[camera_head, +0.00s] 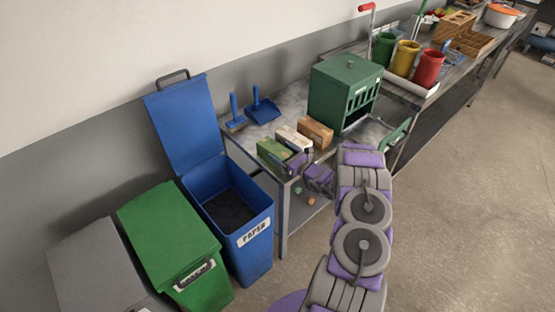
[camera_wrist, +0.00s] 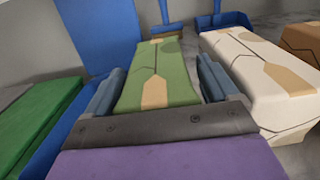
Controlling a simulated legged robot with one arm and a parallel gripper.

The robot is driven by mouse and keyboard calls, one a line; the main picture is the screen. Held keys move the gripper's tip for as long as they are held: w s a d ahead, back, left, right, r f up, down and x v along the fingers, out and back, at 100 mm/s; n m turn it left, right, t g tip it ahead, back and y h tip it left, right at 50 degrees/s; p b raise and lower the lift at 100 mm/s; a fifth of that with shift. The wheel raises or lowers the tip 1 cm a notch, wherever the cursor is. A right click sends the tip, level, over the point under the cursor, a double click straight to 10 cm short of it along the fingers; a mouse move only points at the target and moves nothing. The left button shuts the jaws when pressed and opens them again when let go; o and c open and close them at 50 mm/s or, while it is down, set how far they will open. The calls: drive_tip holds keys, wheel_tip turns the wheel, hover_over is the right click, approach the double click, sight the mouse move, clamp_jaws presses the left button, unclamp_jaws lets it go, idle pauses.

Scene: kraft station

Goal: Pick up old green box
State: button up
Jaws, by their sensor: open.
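The old green box (camera_head: 271,151), worn and with tan patches, lies on the near left end of the metal table, at the left of a row of boxes. My gripper (camera_head: 294,163) is at its near end. In the wrist view the green box (camera_wrist: 172,78) runs lengthwise away from me, between the two blue-grey fingers of my gripper (camera_wrist: 161,78). The fingers are open, one on each side of the box. I cannot tell whether either finger touches it. The box's near lower end is hidden behind the gripper.
A cream box (camera_head: 291,139) stands close right of the green one, then a brown box (camera_head: 317,132). Behind are a blue brush (camera_head: 235,112) and dustpan (camera_head: 263,106). A green metal cabinet (camera_head: 340,92) stands right. The open blue paper bin (camera_head: 248,232) adjoins the table's left end.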

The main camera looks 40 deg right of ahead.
drive_tip(key=shift+d+f, duration=0.1)
drive_tip(key=shift+d, duration=0.15)
drive_tip(key=shift+c, duration=1.1)
drive_tip(key=shift+a, duration=0.35)
drive_tip(key=c, duration=0.5)
drive_tip(key=shift+d+r, duration=0.15)
drive_tip(key=shift+r, duration=0.05)
drive_tip(key=shift+c, duration=0.2)
